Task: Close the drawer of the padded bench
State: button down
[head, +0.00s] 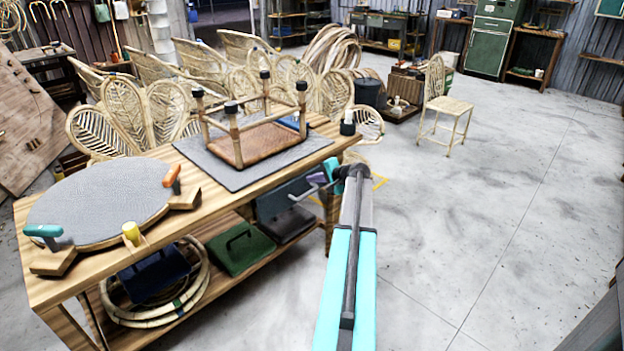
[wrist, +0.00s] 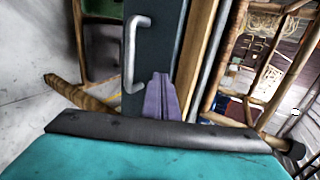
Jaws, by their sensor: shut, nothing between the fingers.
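The padded bench (head: 150,255) is a long wooden workbench with grey padding on top and a lower shelf. Its blue-grey drawer (head: 270,207) is under the top, near the right end; how far out it stands is hard to tell. In the wrist view the drawer front (wrist: 165,45) has a pale bar handle (wrist: 131,52). My gripper (head: 308,190) is at the drawer, close to its front. Its purple fingers (wrist: 162,92) are shut and empty, beside the handle and apart from it in the picture. Contact with the front cannot be told.
An upturned stool (head: 240,150) lies on a grey mat (head: 195,155) on the bench top. A green box (head: 240,250) and rattan coils (head: 165,305) sit on the shelf. Several rattan chairs stand behind.

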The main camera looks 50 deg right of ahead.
jog(key=f+v, duration=0.1)
jog(key=v, duration=1.1)
jog(key=shift+s, duration=0.3)
jog(key=w+a+r+m+t+b, duration=0.15)
jog(key=a+m+t+b, duration=0.35)
jog(key=m, duration=0.8)
jog(key=s+a+f+m+t+h+b, duration=0.1)
jog(key=a+f+m+b, duration=0.3)
jog(key=f, duration=0.4)
jog(key=shift+s+a+m+b, duration=0.35)
jog(key=shift+m+b, duration=0.15)
jog(key=shift+b, duration=0.7)
jog(key=shift+w, duration=0.2)
